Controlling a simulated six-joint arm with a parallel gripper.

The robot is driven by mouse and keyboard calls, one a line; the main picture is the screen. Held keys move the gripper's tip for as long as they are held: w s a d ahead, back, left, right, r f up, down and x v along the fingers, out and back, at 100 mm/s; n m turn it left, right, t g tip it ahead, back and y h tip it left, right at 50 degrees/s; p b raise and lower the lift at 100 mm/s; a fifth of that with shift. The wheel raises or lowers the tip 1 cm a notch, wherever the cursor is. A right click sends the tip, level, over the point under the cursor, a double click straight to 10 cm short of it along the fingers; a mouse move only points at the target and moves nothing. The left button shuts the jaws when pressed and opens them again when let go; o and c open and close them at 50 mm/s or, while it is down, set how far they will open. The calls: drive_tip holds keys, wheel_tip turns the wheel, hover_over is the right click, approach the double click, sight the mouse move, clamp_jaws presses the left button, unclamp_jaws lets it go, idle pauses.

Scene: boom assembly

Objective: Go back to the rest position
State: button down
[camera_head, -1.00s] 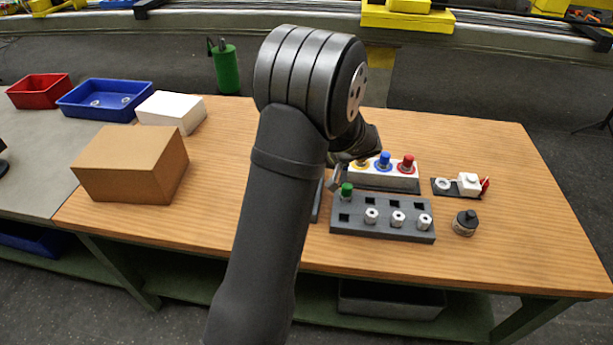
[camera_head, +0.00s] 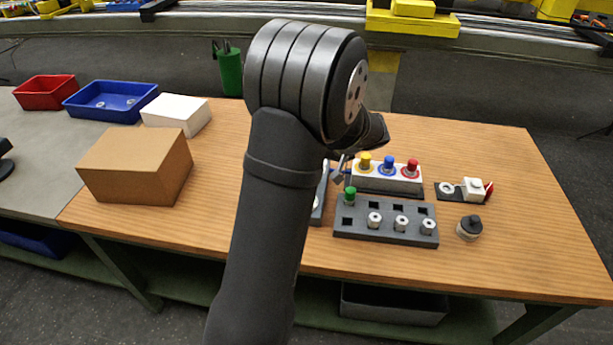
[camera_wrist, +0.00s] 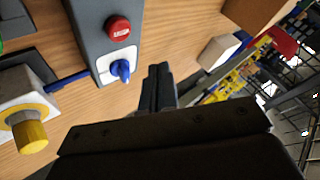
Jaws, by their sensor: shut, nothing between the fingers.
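My gripper (camera_head: 341,172) is mostly behind my own arm in the head view; its fingertips show just above the left end of the grey block (camera_head: 385,235). In the wrist view my gripper's fingers (camera_wrist: 158,70) are together with nothing between them. They point toward a grey control box with a red button (camera_wrist: 118,28) and a blue knob (camera_wrist: 121,70). A white button block (camera_head: 400,180) with yellow, blue and red buttons stands just right of the gripper. The yellow button (camera_wrist: 30,135) also shows in the wrist view.
The grey block holds a green-topped piece (camera_head: 350,195) and several pale pieces. A black-capped part (camera_head: 469,227) and a small dark plate (camera_head: 450,192) lie right. A cardboard box (camera_head: 135,165), white box (camera_head: 177,114) and blue bin (camera_head: 110,100) stand left. The right table end is clear.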

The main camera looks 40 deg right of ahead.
drive_tip(key=shift+f, duration=0.1)
drive_tip(key=shift+f, duration=0.6)
wheel_tip(320, 180, up, 5)
drive_tip(key=shift+r, duration=0.1)
